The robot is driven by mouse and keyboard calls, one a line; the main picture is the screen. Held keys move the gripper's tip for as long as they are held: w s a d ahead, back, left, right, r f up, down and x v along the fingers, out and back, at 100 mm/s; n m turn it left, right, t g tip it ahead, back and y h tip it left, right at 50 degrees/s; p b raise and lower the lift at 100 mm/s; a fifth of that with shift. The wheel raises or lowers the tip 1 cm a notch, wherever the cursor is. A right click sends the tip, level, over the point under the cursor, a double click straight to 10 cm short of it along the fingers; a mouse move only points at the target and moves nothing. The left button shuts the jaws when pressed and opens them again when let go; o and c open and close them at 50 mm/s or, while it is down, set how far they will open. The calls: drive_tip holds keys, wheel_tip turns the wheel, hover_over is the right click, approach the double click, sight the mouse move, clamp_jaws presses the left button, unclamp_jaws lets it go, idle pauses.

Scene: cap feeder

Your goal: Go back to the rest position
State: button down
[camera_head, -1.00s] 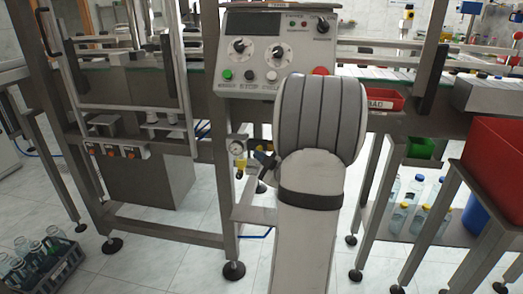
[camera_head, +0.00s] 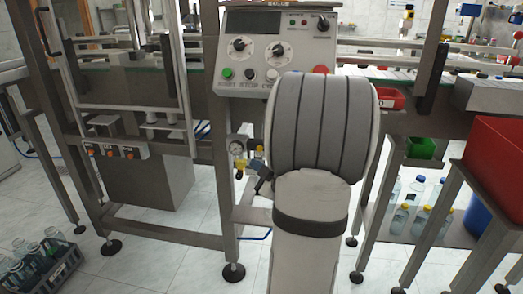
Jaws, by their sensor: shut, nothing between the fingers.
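My arm (camera_head: 310,205) rises from the bottom centre of the head view, with a broad grey-and-white joint at its top. My gripper is not in view, and my own arm may be hiding it. The control panel (camera_head: 228,52) of the cap feeder stands behind the arm, with dials, a small dark screen and a green button. The arm's joint covers the panel's lower right part.
A pressure gauge (camera_head: 237,147) with a valve sits on the frame left of my arm. A small red bin (camera_head: 391,98) is partly behind the joint. A large red bin (camera_head: 497,155) stands at right. A bottle crate (camera_head: 62,262) is on the floor at lower left.

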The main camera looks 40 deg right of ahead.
drive_tip(key=shift+r, duration=0.1)
idle(0.4)
drive_tip(key=a+r+m+g+h+p, duration=0.3)
drive_tip(key=a+r+m+g+p, duration=0.55)
drive_tip(key=r+p, duration=0.7)
drive_tip(key=s+a+r+g+y+p, duration=0.2)
drive_tip(key=s+a+r+p, duration=0.3)
drive_tip(key=a, duration=0.5)
drive_tip(key=s+a+r+g+y+p, duration=0.2)
drive_tip(key=s+a+r+g+p, duration=0.2)
drive_tip(key=s+a+p, duration=0.5)
drive_tip(key=s+a+r, duration=0.1)
drive_tip(key=s, duration=0.2)
drive_tip(key=shift+s+a, duration=0.2)
